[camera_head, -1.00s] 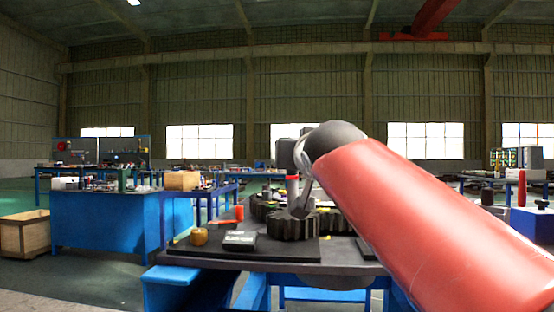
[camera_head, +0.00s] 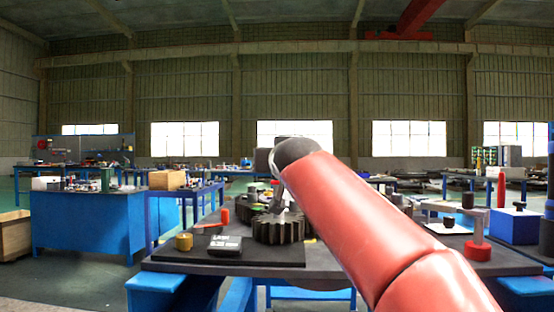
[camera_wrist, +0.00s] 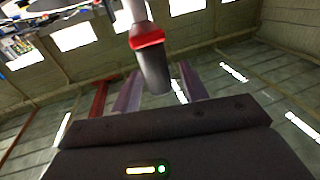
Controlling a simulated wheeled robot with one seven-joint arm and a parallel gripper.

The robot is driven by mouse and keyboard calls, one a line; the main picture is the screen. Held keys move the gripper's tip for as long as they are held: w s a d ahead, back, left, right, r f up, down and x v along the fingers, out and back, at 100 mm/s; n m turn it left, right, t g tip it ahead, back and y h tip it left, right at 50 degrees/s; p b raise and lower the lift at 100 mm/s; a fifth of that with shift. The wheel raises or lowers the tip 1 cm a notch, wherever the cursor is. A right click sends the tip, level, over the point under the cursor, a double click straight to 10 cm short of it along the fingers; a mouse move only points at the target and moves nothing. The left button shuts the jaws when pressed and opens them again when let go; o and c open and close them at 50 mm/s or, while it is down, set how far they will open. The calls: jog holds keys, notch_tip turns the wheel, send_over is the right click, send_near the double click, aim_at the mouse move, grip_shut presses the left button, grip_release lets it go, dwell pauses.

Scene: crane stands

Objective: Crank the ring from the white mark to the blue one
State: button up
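A dark toothed gear (camera_head: 280,229) lies on the table, partly hidden by my red arm; a light grey piece rises from it. I cannot make out a white or blue mark. In the wrist view a dark grey cylindrical grip with a red collar (camera_wrist: 147,41) comes down from the top of the picture. My gripper (camera_wrist: 160,88) shows two fingers standing apart, with the grip's end between them in the picture. A gap shows right of the grip; contact is not clear. In the head view my gripper is hidden behind my arm.
On the table (camera_head: 180,266) are a black box with white lettering (camera_head: 225,245), a yellow-brown cylinder (camera_head: 184,242) and an orange piece (camera_head: 225,217). At right stands a red-based piece (camera_head: 477,251) with a grey arm. A blue workbench (camera_head: 85,225) stands at left.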

grip_shut()
jog(key=shift+a+m+h, duration=0.3)
jog(key=shift+a+h, duration=0.05)
jog(key=shift+h, duration=0.05)
